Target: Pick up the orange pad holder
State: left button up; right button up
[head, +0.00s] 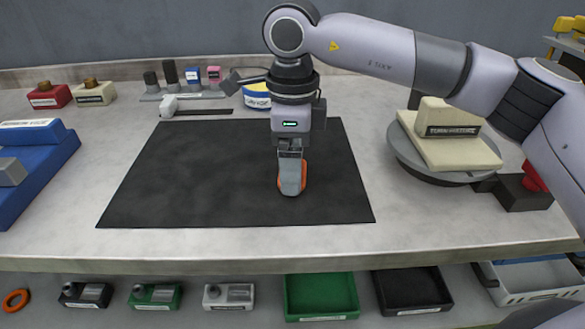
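The orange pad holder (303,178) is at the middle right of the black mat, mostly hidden behind the fingers of my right gripper (291,182). Orange shows along the right side of the fingers and a little at their left. My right gripper points straight down with its fingertips at the holder. The fingers are seen in line, so I cannot tell whether they are closed on it. I also cannot tell whether the holder touches the mat. My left gripper is not in view.
The black mat (200,170) is otherwise clear. A round turntable (410,160) with a cream block (450,145) stands at the right. A blue fixture (40,165) is at the left. Small tools stand in a rack (190,96) behind. A green tray (321,295) is on the lower shelf.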

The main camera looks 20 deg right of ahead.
jog(key=c, duration=0.7)
jog(key=shift+o, duration=0.2)
jog(key=shift+r, duration=0.1)
notch_tip(320, 180, up, 20)
jog(key=p, duration=0.3)
jog(key=shift+p, duration=0.3)
